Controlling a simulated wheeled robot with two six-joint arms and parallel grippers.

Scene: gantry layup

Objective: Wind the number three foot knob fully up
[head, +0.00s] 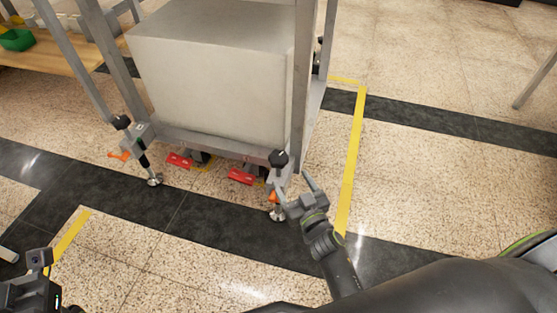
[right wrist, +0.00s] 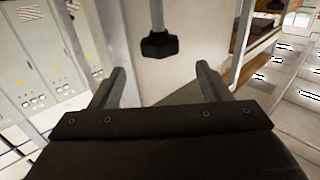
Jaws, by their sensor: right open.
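Two foot knobs show on the frame's near side in the head view: a black knob (head: 278,158) on the right leg and a black knob (head: 121,122) on the left leg. I cannot read a number on either. The right foot's pad (head: 277,214) is at the floor. My right gripper (head: 293,185) is open and empty, close beside the right knob. In the right wrist view, a dark lobed knob (right wrist: 159,45) on a grey stem is beyond and between the open fingertips, apart from them. Part of my left arm shows at bottom left; its fingers are not visible.
A large pale block (head: 215,75) sits in the grey metal frame. Red pedals (head: 241,176) and an orange lever (head: 119,155) are low on the near side. Yellow tape (head: 352,160) marks the floor. Open floor lies to the right.

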